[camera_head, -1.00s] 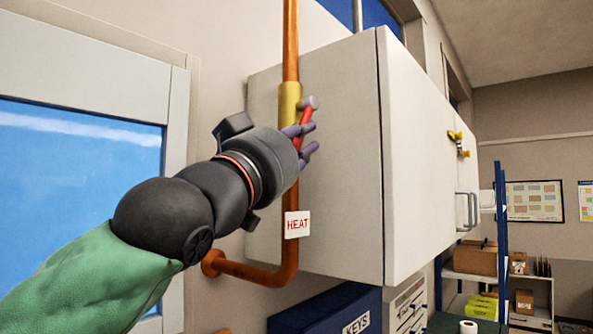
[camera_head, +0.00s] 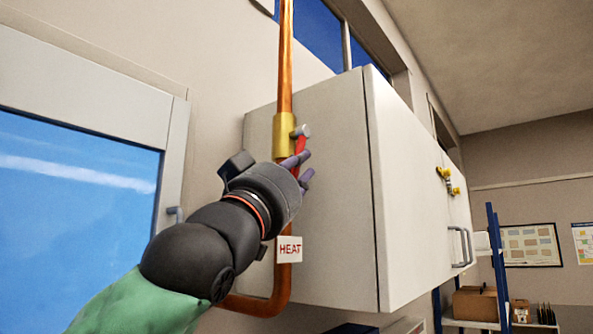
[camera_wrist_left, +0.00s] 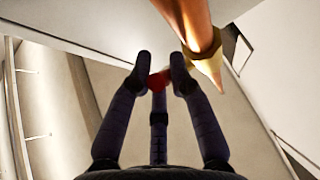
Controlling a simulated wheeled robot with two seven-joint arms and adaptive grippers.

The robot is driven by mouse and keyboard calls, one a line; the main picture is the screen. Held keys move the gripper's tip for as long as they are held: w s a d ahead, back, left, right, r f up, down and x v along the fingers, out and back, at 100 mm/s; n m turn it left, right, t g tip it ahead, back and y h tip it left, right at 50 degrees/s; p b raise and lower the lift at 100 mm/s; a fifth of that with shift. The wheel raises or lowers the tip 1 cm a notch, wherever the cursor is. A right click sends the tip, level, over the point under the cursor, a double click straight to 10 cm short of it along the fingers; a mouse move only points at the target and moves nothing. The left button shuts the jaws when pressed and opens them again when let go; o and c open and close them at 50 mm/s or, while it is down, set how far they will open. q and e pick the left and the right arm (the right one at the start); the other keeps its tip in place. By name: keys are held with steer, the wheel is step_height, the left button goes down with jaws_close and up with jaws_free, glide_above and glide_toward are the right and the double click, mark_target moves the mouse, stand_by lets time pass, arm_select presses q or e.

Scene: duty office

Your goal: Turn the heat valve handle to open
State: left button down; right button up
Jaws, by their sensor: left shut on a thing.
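The heat valve has a brass body (camera_head: 283,136) on a vertical copper pipe (camera_head: 286,60). Its red handle (camera_head: 300,145) hangs down from a grey pivot to the right of the brass body. My left gripper (camera_head: 302,168) is shut on the lower part of the red handle, and its fingers hide that end. In the left wrist view the fingertips (camera_wrist_left: 159,75) close around the red handle (camera_wrist_left: 158,82), with the copper pipe and brass body just beyond. A white HEAT tag (camera_head: 289,249) hangs on the pipe below. My right gripper is not in view.
A white wall cabinet (camera_head: 420,190) stands close behind and to the right of the valve. A window or door with blue glass (camera_head: 75,210) is at left. A blue-post shelf with boxes (camera_head: 475,303) stands at the far right.

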arm_select(q)
steer(key=shift+s+a+r, duration=0.1)
steer(key=c, duration=1.1)
jaws_free()
steer(key=shift+f, duration=0.2)
steer(key=shift+s+a+f, duration=0.2)
steer(key=shift+s, duration=0.15)
steer(key=v, duration=0.6)
steer(key=shift+s+f, duration=0.2)
steer(key=shift+s, duration=0.1)
steer(key=shift+a, duration=0.1)
